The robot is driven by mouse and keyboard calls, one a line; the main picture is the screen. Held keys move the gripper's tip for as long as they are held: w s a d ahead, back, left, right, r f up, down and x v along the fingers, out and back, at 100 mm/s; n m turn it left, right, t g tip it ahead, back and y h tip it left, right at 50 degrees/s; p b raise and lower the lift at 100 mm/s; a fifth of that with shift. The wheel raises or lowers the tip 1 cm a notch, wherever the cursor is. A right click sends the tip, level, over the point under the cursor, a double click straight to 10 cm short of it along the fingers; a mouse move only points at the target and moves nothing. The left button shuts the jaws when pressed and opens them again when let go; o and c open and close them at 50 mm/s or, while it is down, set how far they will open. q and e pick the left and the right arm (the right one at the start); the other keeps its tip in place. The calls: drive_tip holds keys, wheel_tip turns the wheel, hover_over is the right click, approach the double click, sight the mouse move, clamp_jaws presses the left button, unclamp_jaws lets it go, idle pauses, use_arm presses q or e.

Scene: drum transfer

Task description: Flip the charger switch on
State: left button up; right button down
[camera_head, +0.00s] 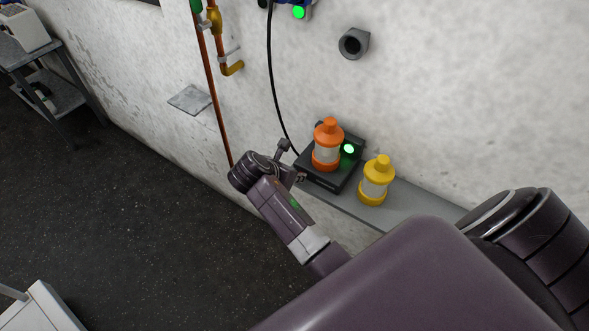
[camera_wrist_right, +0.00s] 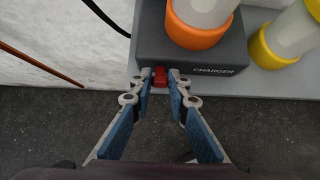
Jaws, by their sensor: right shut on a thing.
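The charger (camera_head: 322,180) is a dark box on a grey shelf against the wall, with a lit green light (camera_head: 349,149) on it. An orange lantern-like drum (camera_head: 327,145) stands upright on it. In the right wrist view the charger (camera_wrist_right: 215,72) has its "CHARGER" label at the front and a small red switch (camera_wrist_right: 160,76) at its front left. My right gripper (camera_wrist_right: 158,82) is shut on the red switch, one fingertip on each side. In the head view the right gripper (camera_head: 290,168) is at the charger's left front edge. The switch is hidden there. My left gripper is out of view.
A yellow drum (camera_head: 375,182) stands on the grey shelf (camera_head: 420,201) to the right of the charger. A black cable (camera_head: 273,80) runs down the wall to the charger. An orange pipe (camera_head: 212,90) is further left. The floor below is clear.

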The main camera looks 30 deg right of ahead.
drive_tip(key=shift+w+d+r+y, duration=0.1)
drive_tip(key=shift+d+r+y, duration=0.15)
drive_tip(key=shift+y, duration=0.35)
drive_tip(key=shift+g, duration=0.3)
drive_tip(key=c, duration=1.8)
unclamp_jaws()
drive_tip(key=shift+c, duration=0.2)
drive_tip(key=shift+r, duration=0.1)
drive_tip(key=v, duration=1.1)
drive_tip(key=shift+r, duration=0.4)
